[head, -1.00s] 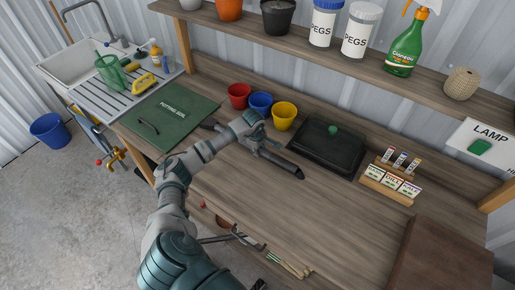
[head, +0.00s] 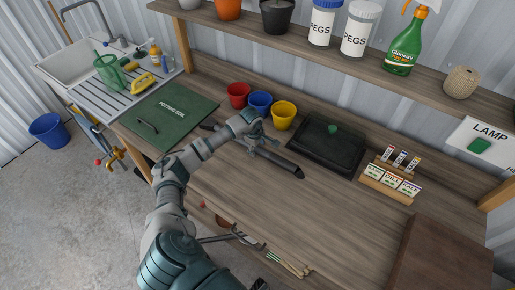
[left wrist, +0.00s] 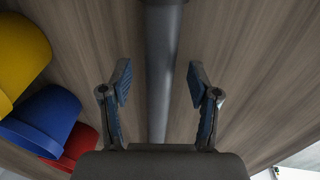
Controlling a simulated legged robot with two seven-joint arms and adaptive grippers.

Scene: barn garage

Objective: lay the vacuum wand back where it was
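The vacuum wand (head: 283,163) is a dark tube lying slantwise on the wooden workbench, in front of the coloured pots. Its middle is partly hidden by my left gripper (head: 257,143) in the head view. In the left wrist view the wand (left wrist: 161,70) runs lengthwise between the two blue-padded fingers of my left gripper (left wrist: 158,82). The fingers are spread, with a gap on each side of the wand. My right gripper is not in view.
Red (head: 238,95), blue (head: 260,103) and yellow (head: 284,115) pots stand just behind the wand. A black lidded tray (head: 326,147) is to its right, a green potting mat (head: 170,112) to its left. The bench (head: 300,215) in front is clear.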

